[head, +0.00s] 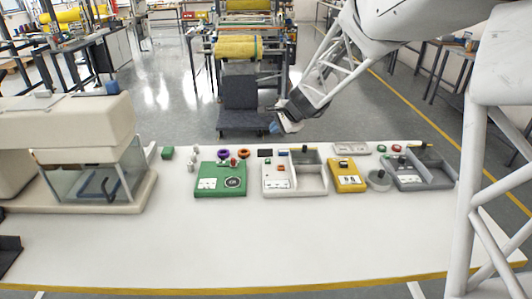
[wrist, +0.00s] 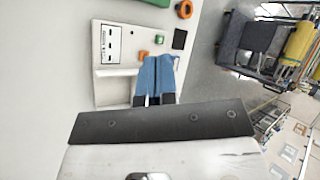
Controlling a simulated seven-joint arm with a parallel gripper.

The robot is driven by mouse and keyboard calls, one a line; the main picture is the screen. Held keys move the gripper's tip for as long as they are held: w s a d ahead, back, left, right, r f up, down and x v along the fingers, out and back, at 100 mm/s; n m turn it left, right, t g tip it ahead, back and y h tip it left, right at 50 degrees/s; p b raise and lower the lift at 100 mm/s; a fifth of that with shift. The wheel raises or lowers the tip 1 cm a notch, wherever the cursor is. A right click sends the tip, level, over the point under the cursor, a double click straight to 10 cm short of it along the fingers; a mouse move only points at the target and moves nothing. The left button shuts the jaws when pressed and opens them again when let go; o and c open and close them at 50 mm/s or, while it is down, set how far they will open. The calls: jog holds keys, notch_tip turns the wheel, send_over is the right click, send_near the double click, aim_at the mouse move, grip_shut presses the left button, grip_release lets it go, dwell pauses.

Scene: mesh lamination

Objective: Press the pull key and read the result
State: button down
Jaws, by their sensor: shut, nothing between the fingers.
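My gripper (head: 275,127) is above the far edge of the table, behind the white device (head: 270,189). Its blue fingers (wrist: 155,66) are together and empty. The white device has a label panel, an open tray (head: 310,182), a small orange key (head: 281,168) and a dark display (head: 265,153) by its back. In the wrist view the orange key (wrist: 145,54) and dark display (wrist: 179,39) lie past the fingertips, with a green part (wrist: 160,38) between them. Lettering is too small to read, so I cannot tell which key is the pull key. No result is readable on the display.
A green device (head: 208,170) stands left of the white one. A yellow device (head: 346,171), a round grey dish (head: 378,181) and a dark grey tray device (head: 425,182) stand right. A clear-covered machine (head: 105,168) fills the left. The table's front (head: 270,240) is clear.

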aim_at(267, 161)
jog(key=w+a+f+m+t, duration=0.1)
jog(key=w+f+m, duration=0.5)
jog(key=w+f, duration=0.6)
jog(key=w+a, duration=0.1)
jog(key=w, duration=0.3)
jog(key=shift+w+f+m+t, duration=0.3)
jog(key=shift+w+f, duration=0.05)
jog(key=shift+f, duration=0.2)
jog(key=shift+f, duration=4.2)
jog(key=shift+f, duration=0.9)
jog(key=shift+r, duration=0.9)
